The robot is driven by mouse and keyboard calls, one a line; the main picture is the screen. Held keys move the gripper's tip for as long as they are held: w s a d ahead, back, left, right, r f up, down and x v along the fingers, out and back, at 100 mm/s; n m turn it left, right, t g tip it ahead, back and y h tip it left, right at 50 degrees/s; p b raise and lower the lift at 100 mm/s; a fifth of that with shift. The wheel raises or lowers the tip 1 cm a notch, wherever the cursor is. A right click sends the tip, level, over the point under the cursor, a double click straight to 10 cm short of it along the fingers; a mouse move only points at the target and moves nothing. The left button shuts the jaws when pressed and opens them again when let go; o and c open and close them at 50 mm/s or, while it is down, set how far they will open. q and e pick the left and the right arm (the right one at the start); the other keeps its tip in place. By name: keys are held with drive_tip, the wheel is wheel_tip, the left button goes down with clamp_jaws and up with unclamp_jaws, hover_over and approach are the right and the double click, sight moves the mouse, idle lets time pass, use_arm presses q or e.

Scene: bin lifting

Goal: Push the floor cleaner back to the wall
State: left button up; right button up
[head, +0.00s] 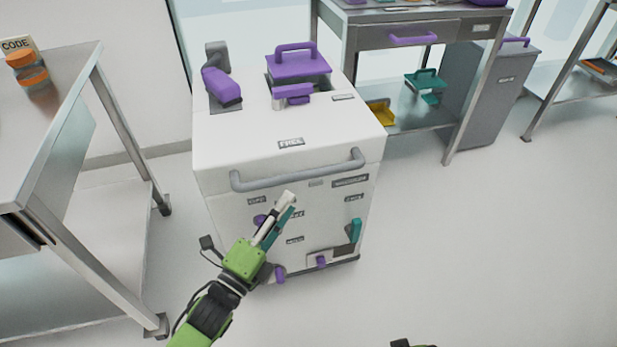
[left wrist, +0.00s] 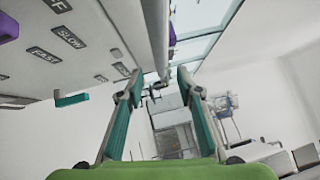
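The floor cleaner (head: 290,125) is a white box with a grey handle bar (head: 300,172) across its upper front. It stands upright on the floor in the middle of the head view. My left gripper (head: 289,204) is in front of its front face, just below the bar in the picture. In the left wrist view the two teal-padded fingers (left wrist: 160,82) are spread with nothing gripped. The bar (left wrist: 158,35) runs down toward the gap between the fingertips; I cannot tell whether it touches them. My right gripper is out of view; only a small dark and green piece shows at the bottom edge.
A metal table (head: 60,110) on wheels stands close on the left. A workbench with a drawer (head: 410,38) stands behind right, with a grey bin (head: 490,95) beside it. The wall (head: 120,80) is behind. The floor at right (head: 480,240) is clear.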

sight(309, 175)
use_arm(q)
drive_tip(key=b+x, duration=0.1)
drive_tip(key=x, duration=0.9)
drive_tip(key=shift+w+d, duration=0.1)
drive_tip(key=shift+w, duration=0.3)
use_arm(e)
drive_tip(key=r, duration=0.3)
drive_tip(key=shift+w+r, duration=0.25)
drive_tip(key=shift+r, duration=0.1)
use_arm(q)
clamp_jaws()
